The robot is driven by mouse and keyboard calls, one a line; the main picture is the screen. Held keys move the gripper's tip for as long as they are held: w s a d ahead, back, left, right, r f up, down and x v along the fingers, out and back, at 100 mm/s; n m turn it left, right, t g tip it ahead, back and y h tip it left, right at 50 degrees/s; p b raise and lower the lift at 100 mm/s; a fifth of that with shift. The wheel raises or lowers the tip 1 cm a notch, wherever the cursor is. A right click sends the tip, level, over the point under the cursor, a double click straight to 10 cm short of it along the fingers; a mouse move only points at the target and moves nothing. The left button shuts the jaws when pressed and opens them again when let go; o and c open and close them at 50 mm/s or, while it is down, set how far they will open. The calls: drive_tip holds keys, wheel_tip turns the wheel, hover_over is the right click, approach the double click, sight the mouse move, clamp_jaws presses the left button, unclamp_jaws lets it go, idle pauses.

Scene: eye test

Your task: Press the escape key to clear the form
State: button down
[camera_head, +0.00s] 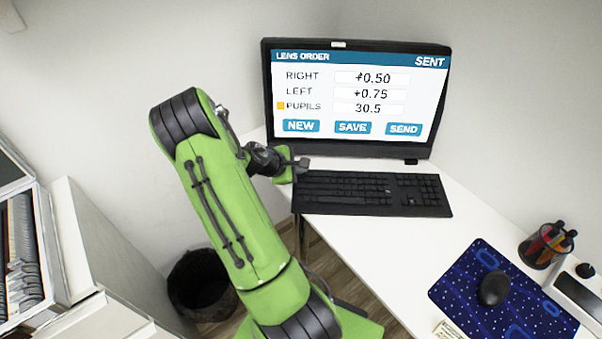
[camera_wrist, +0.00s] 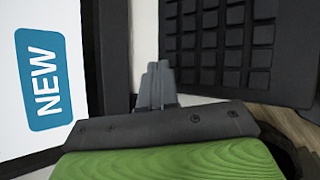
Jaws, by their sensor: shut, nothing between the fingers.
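The black keyboard (camera_head: 372,193) lies on the white desk in front of the monitor. My gripper (camera_head: 303,163) is shut and empty near the keyboard's far left corner. In the wrist view my gripper's fingertips (camera_wrist: 158,68) are together, over the strip between the monitor and the keyboard (camera_wrist: 225,45). Key labels are too small to read, so I cannot tell the escape key apart. I cannot tell whether the fingertips touch anything. The monitor screen (camera_head: 355,95) shows a lens order form with 0.50, +0.75 and 30.5 filled in, and "SENT" at the top right.
A dark mouse (camera_head: 494,288) sits on a blue mouse pad (camera_head: 462,274) at the right. A pen holder (camera_head: 541,250) stands beyond it. A dark bin (camera_head: 203,288) stands on the floor. A white shelf unit (camera_head: 75,235) is at the left.

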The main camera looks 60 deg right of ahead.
sight(299, 175)
drive_tip(key=shift+f, duration=0.2)
drive_tip(key=shift+r, duration=0.15)
drive_tip(key=shift+r+p, duration=0.75)
drive_tip(key=shift+r, duration=0.05)
wheel_tip(299, 175, up, 5)
drive_tip(key=p, duration=0.4)
drive_tip(key=shift+r, duration=0.1)
drive_tip(key=shift+w, duration=0.1)
idle(0.7)
